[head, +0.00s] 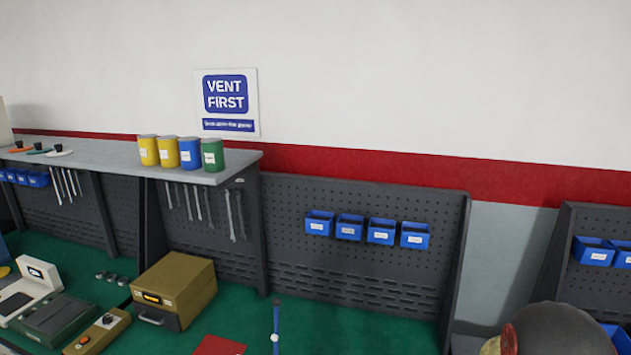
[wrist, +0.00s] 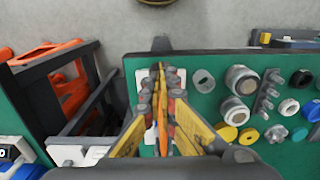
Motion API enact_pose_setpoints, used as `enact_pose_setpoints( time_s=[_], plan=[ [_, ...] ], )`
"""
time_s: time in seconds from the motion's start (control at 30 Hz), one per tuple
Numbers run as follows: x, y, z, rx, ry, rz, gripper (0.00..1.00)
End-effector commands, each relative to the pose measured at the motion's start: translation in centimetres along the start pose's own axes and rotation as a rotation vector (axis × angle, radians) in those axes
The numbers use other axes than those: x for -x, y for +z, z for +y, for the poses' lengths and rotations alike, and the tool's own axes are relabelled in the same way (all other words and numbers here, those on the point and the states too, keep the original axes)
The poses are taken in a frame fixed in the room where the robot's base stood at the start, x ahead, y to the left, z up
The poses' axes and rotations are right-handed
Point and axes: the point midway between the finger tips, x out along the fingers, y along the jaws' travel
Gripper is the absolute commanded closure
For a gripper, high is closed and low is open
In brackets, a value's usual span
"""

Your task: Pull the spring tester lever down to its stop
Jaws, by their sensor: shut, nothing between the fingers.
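My gripper (wrist: 161,78) shows in the wrist view, its fingers drawn together over a green bench top. It is shut and holds nothing. Its fingers cover the middle of a pale plate (wrist: 141,77), and orange shows along and between them; I cannot tell whether that belongs to the fingers or to a thing behind. I cannot make out the spring tester or its lever with certainty in either view. In the head view, a thin blue upright rod (head: 276,322) stands at the bottom edge; I cannot tell what it is. My gripper is not in the head view.
In the wrist view, several round fittings (wrist: 240,80) lie right of my gripper, and a dark frame with orange parts (wrist: 65,80) is at left. In the head view, a tan box (head: 190,275) stands on the green bench (head: 250,310) before a pegboard (head: 350,265).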

Motion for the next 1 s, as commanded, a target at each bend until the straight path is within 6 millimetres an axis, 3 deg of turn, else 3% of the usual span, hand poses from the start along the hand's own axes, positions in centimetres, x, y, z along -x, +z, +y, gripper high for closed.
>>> enact_pose_setpoints(
  time_s=[1.0],
  plan=[
    [-1.7,0.3,0.0,0.0,0.0,-0.001,1.0]
  ],
)
